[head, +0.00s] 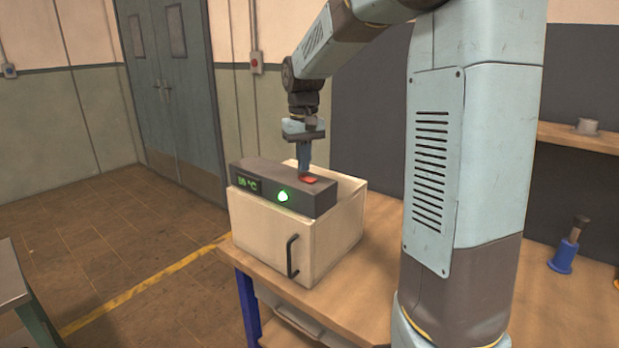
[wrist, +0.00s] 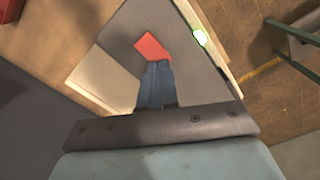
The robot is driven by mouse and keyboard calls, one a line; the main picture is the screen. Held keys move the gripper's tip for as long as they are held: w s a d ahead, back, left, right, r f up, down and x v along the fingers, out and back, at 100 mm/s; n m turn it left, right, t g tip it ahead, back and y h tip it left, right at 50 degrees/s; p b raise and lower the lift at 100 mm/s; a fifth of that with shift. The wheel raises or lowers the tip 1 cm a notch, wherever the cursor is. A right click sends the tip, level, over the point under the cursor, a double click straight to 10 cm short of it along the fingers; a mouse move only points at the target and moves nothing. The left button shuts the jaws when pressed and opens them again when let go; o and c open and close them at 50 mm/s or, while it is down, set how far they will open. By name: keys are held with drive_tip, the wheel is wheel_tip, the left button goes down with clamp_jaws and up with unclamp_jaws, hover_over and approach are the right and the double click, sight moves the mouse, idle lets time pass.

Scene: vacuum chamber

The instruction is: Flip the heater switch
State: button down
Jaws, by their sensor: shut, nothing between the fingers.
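The heater switch is a small red rocker (head: 308,180) on top of the dark control box, near its right end. It also shows in the wrist view as a red rectangle (wrist: 150,48). The control box (head: 264,193) has a green "19 °C" display (head: 249,184) and a lit green lamp (head: 283,196) on its front. The lamp also shows in the wrist view (wrist: 200,37). My gripper (head: 304,171) is shut and empty, pointing down with its blue fingertips (wrist: 158,66) at the edge of the red switch. Whether they touch it, I cannot tell.
The control box sits on a cream chamber (head: 330,241) with a dark door handle (head: 291,257), standing on a wooden bench (head: 372,305). A blue-based tool (head: 563,257) stands at the right. A table corner (head: 12,275) shows at the left. The floor between is clear.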

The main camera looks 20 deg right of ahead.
sight(304, 176)
drive_tip(key=shift+f, duration=0.8)
idle(0.5)
drive_tip(key=shift+r, duration=3.55)
drive_tip(key=shift+s, duration=0.15)
drive_tip(key=s+f+t, duration=0.2)
drive_tip(key=s+t, duration=0.3)
drive_tip(key=s, duration=2.1)
drive_tip(key=shift+s+d+f+m+t, duration=0.25)
drive_tip(key=shift+s+m+t, duration=0.05)
drive_tip(key=shift+s+m, duration=0.1)
